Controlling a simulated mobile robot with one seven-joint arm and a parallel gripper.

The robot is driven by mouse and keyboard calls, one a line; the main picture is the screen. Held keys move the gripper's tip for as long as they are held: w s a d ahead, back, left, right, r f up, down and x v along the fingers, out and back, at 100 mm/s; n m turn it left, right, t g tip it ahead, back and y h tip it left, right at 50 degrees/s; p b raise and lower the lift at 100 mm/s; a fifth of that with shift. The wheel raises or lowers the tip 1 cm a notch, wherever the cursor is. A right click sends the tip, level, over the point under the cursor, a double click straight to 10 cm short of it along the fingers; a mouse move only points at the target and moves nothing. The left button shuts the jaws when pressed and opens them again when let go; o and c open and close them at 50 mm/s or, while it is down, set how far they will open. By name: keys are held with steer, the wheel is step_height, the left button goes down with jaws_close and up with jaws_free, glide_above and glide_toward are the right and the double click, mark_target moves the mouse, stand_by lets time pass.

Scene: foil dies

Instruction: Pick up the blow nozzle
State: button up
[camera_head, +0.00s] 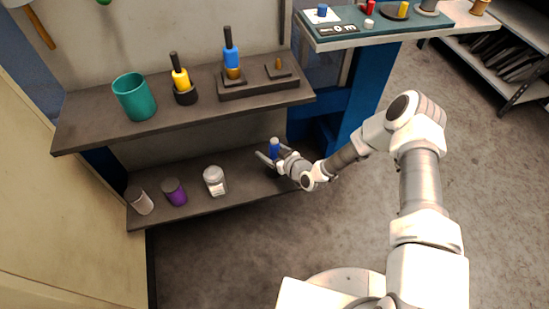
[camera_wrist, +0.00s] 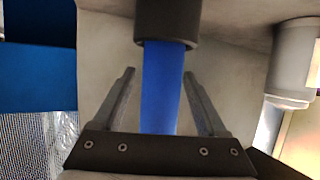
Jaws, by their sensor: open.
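A blue upright piece (camera_head: 274,147), likely the blow nozzle, stands at the right end of the lower shelf. In the wrist view its blue shaft (camera_wrist: 162,85) runs into a dark grey round part (camera_wrist: 168,22). My gripper (camera_head: 268,155) is at this piece. In the wrist view my gripper (camera_wrist: 158,85) is open, with one finger on each side of the blue shaft and a gap on both sides. The end of the shaft nearest the palm is hidden behind the gripper body.
The lower shelf (camera_head: 240,190) also holds a white jar (camera_head: 214,181), a purple jar (camera_head: 174,191) and a grey jar (camera_head: 139,200). The upper shelf (camera_head: 90,115) overhangs behind, with a teal cup (camera_head: 135,97), a yellow-handled tool (camera_head: 181,77) and a blue-handled tool (camera_head: 231,55).

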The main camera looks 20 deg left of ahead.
jaws_close()
steer(key=shift+r, duration=0.1)
stand_by(0.4)
step_height(320, 180, up, 10)
steer(key=p, duration=0.3)
